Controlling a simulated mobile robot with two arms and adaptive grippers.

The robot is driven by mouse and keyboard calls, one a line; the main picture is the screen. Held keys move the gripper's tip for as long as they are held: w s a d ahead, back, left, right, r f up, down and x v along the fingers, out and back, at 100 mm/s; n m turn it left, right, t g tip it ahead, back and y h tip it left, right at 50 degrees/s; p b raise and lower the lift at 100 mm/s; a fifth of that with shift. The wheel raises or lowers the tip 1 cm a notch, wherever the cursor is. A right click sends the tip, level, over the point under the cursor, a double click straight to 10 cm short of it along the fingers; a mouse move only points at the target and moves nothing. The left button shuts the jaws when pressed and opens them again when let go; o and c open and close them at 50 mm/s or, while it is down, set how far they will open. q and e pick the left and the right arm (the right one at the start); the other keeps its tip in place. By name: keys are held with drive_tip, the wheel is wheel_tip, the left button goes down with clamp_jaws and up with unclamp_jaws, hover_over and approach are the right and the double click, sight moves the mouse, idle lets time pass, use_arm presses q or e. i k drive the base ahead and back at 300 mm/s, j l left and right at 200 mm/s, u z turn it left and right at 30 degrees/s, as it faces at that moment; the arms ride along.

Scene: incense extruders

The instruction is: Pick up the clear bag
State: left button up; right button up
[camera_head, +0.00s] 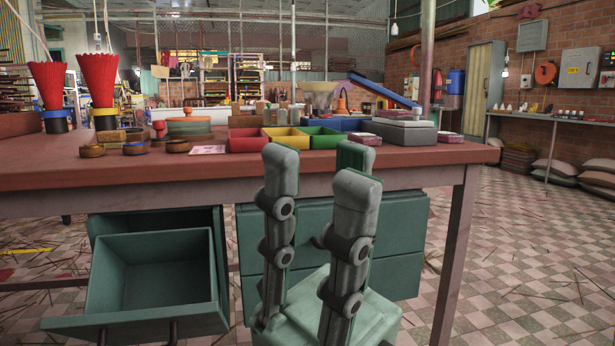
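A pale, see-through item (318,95) stands at the back of the table, behind the coloured bins. It may be the clear bag, but it is too small to tell. My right gripper (320,172) is in the foreground, at the table's front edge, with its fingers pointing up. Its fingers are spread apart with nothing between them. It is nearer to me than the see-through item and well apart from it. My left gripper is not in view.
The reddish table (110,172) bears red, yellow and green bins (318,138), a grey box (400,132), small round pots (134,148) and red funnels (98,78). A green drawer (150,275) hangs open below, at left.

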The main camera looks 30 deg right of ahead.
sight(369, 140)
drive_tip(key=k+l+z, duration=0.15)
drive_tip(key=z, duration=1.35)
